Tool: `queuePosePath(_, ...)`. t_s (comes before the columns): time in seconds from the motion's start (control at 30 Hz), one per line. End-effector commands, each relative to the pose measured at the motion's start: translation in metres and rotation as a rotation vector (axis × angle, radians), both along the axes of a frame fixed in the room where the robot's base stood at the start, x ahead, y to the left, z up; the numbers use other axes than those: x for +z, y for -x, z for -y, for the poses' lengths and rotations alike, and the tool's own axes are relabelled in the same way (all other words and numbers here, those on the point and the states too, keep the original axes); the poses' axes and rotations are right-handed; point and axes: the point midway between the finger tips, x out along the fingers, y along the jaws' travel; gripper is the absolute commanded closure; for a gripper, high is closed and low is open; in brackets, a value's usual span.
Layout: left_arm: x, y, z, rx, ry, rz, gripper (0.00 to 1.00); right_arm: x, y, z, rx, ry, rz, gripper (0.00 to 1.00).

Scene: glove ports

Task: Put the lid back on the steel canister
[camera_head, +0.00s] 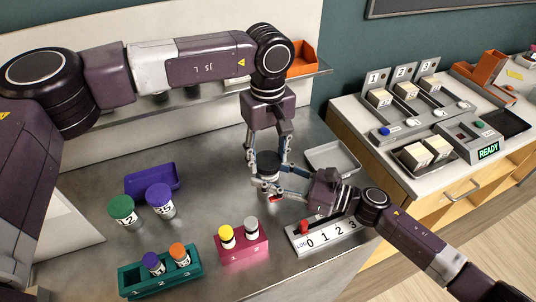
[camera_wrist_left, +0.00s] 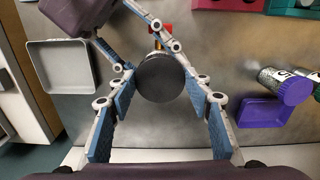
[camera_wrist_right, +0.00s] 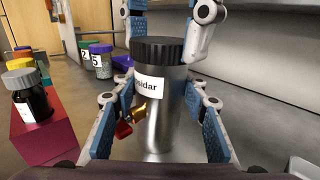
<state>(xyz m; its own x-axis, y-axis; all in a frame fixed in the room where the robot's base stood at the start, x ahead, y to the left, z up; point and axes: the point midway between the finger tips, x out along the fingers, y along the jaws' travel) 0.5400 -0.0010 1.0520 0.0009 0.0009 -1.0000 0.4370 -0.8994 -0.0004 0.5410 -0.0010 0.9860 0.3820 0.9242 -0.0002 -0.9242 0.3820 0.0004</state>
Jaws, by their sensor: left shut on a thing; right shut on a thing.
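The steel canister (camera_wrist_right: 174,115) stands upright, with a white label and a small brass-and-red fitting low on its side. The black ribbed lid (camera_wrist_right: 158,50) is at its top; I see no clear gap below it in the right wrist view. My left gripper (camera_head: 267,163) comes from above and is shut on the lid, which shows as a dark disc between its fingers in the left wrist view (camera_wrist_left: 160,78). My right gripper (camera_wrist_right: 160,105) comes from the side and is shut on the canister body. In the head view the fingers hide much of the canister.
A grey tray (camera_head: 333,157) lies behind right of the canister. A numbered strip (camera_head: 327,238) and a pink rack (camera_head: 243,249) with two vials are in front. A teal rack (camera_head: 160,275), capped jars (camera_head: 160,199) and a purple tray (camera_head: 153,178) are left.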

Motion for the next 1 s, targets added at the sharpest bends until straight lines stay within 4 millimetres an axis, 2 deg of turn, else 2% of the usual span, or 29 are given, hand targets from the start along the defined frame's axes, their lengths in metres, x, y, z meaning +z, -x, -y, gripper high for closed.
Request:
queuePosePath(0.5,0.0000,-0.0001,-0.0017,-0.960,0.002,0.000,0.70,-0.0002,-0.0005,0.0005,-0.002,0.001,0.000,1.00)
queuePosePath(0.7,0.0003,-0.0010,-0.0024,-1.287,0.001,0.000,0.70,-0.0003,-0.0006,0.0006,-0.002,0.001,0.000,1.00)
queuePosePath(0.83,0.0002,-0.0012,-0.0026,-1.405,0.001,0.000,0.70,-0.0003,-0.0005,0.0006,-0.002,0.001,0.000,1.00)
queuePosePath(1.0,0.0002,-0.0014,-0.0027,-1.444,0.001,0.000,0.70,-0.0005,-0.0005,0.0006,-0.002,0.001,0.000,1.00)
